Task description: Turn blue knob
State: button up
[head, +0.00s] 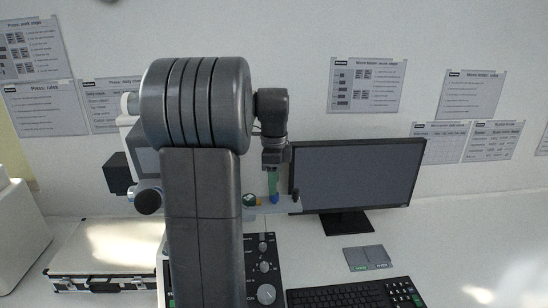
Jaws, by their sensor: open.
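My gripper (276,162) hangs pointing down at the end of my dark wrist, right of my large arm joint. Its jaws are small and dark against the monitor edge. A green upright part with a small blue piece (275,198) at its lower end shows just below it. The blue piece may be the blue knob; I cannot tell its shape, or whether the gripper touches the green part. My arm hides most of the white tester (130,112) behind it.
A dark control panel (252,250) with grey round knobs lies below. A monitor (357,175), keyboard (350,294) and grey pad (367,257) stand to the right. A flat case (105,250) lies at the left. The right side of the white bench is clear.

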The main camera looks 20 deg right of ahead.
aim_at(274, 197)
notch_tip(274, 197, up, 10)
jog(key=shift+r+b, duration=0.15)
jog(key=shift+b, duration=0.2)
notch_tip(274, 197, down, 14)
jog(key=shift+p, duration=0.75)
dwell(0.3)
